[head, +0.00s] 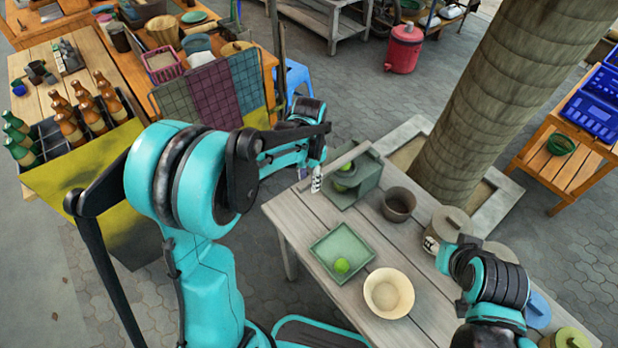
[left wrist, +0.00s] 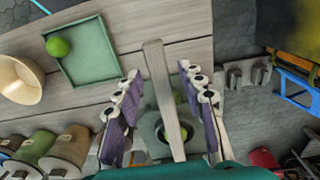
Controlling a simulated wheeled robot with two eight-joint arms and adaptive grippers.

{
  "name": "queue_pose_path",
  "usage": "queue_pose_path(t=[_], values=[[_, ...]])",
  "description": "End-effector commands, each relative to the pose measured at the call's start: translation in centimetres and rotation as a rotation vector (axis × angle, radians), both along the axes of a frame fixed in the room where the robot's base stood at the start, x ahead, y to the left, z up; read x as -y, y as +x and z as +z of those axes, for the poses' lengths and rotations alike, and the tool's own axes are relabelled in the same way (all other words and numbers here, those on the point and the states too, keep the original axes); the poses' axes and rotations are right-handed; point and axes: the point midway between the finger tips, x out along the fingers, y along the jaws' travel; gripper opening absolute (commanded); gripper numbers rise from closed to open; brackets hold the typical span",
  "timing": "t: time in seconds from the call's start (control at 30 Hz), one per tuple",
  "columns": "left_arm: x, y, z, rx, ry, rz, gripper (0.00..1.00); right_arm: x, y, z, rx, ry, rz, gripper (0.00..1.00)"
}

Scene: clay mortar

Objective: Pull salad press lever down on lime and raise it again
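The green press (head: 367,179) stands at the far end of the plank table. Its pale lever (head: 348,156) slants up toward my left gripper (head: 317,178). Bright green, apparently lime, shows inside the press (head: 343,187). In the left wrist view, the fingers of my left gripper (left wrist: 160,105) are spread apart, with the lever (left wrist: 158,90) running between them and a gap on both sides. The press body is partly hidden behind the fingers there. My right gripper (head: 432,245) is beside a lidded pot; its finger opening is too small to tell.
A green tray (head: 325,245) holds a lime (head: 342,266). A cream bowl (head: 388,293), a dark pot (head: 398,204) and a lidded pot (head: 451,222) share the table. A thick trunk (head: 490,95) rises behind it. A bottle crate (head: 55,135) is at left.

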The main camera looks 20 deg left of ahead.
Motion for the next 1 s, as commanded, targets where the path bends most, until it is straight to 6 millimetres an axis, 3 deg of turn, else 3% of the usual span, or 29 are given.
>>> queue_pose_path(t=[0.03, 0.17, 0.43, 0.7, 0.83, 1.0], values=[[0.0, 0.0, 0.0, 0.000, 0.000, 0.000, 0.32, 0.0, 0.0, 0.0, 0.000, 0.000, 0.000, 0.40], [0.0, 0.0, 0.0, 0.000, 0.000, 0.000, 0.00, 0.0, 0.0, 0.0, 0.000, 0.000, 0.000, 0.40], [0.1, 0.1, 1.0, -0.026, 0.015, -0.002, 0.00, 0.0, 0.0, 0.7, 0.000, 0.000, 0.000, 0.40], [1.2, 1.9, 8.0, -0.263, 0.175, -0.004, 0.00, 0.0, 0.0, 4.7, 0.000, 0.000, 0.000, 0.40], [1.8, 2.8, 10.1, -0.350, 0.234, -0.002, 0.00, 0.0, 0.0, 5.7, 0.000, 0.000, 0.000, 0.40], [2.1, 3.3, 11.2, -0.400, 0.270, 0.000, 0.00, 0.0, 0.0, 6.2, 0.000, 0.000, 0.000, 0.40]])
